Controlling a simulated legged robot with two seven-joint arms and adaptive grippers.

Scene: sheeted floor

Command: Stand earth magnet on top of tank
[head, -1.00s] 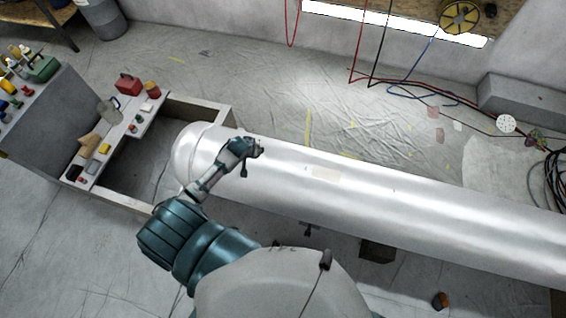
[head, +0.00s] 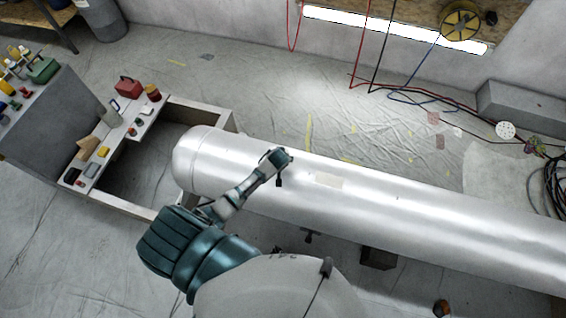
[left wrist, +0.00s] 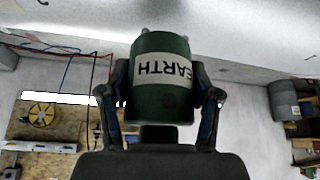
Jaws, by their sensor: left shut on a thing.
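The earth magnet (left wrist: 160,100) is a dark green cylinder with a white band reading "EARTH", upside down in the left wrist view. My left gripper (left wrist: 160,108) is shut on it, one finger on each side. In the head view my left gripper (head: 283,158) is over the upper side of the tank, and the magnet is too small or hidden to make out. Whether magnet and tank touch cannot be told. My right gripper is not in view.
A low frame (head: 190,107) stands at the tank's left end, with a shelf (head: 115,150) of small tools and containers beside it. Hoses (head: 420,97) and a coiled cable (head: 550,180) lie behind and right. Sheeted floor (head: 270,100) behind the tank is mostly clear.

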